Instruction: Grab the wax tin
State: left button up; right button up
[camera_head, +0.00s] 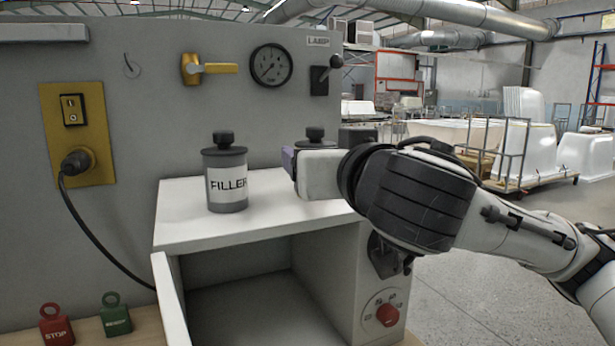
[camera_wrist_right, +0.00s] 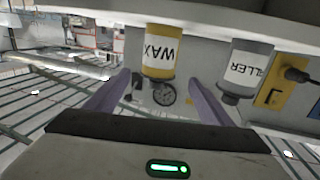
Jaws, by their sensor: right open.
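The wax tin (camera_wrist_right: 158,52) shows in the right wrist view, upside down in the picture, with a yellow body and a white WAX label. In the head view my right gripper hides its body, and only a dark knobbed lid (camera_head: 315,132) shows above the gripper. My right gripper (camera_head: 291,160) is at the cabinet top's right side. In the wrist view its two purple fingers (camera_wrist_right: 160,84) are spread, and the tin appears in line with the gap between them. I cannot tell how far the tin is from the fingertips. My left gripper is not in view.
A grey FILLER tin (camera_head: 226,178) stands left of the gripper on the white cabinet top (camera_head: 185,225). An open compartment (camera_head: 250,300) lies below. The back panel carries a gauge (camera_head: 271,65), a yellow handle (camera_head: 210,68) and a plugged cable (camera_head: 85,220). Red and green tags sit lower left.

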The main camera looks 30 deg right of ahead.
aim_at(318, 144)
jog(key=shift+w+d+r, duration=0.15)
jog(key=shift+w+d, duration=0.2)
jog(key=shift+w, duration=0.7)
jog(key=x, duration=0.1)
jog(key=p+x, duration=0.1)
jog(key=x, duration=0.1)
jog(key=p+x, duration=0.1)
jog(key=shift+w+d+r, duration=0.15)
jog(key=shift+d+r, duration=0.05)
jog(key=shift+r, duration=0.05)
jog(key=shift+w+f, duration=0.1)
jog(key=shift+w, duration=0.3)
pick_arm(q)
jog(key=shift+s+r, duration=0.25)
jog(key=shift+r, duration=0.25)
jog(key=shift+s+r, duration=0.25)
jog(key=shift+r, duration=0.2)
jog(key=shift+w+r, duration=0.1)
pick_arm(e)
jog(key=shift+c, duration=0.3)
jog(key=c, duration=1.8)
grip_shut()
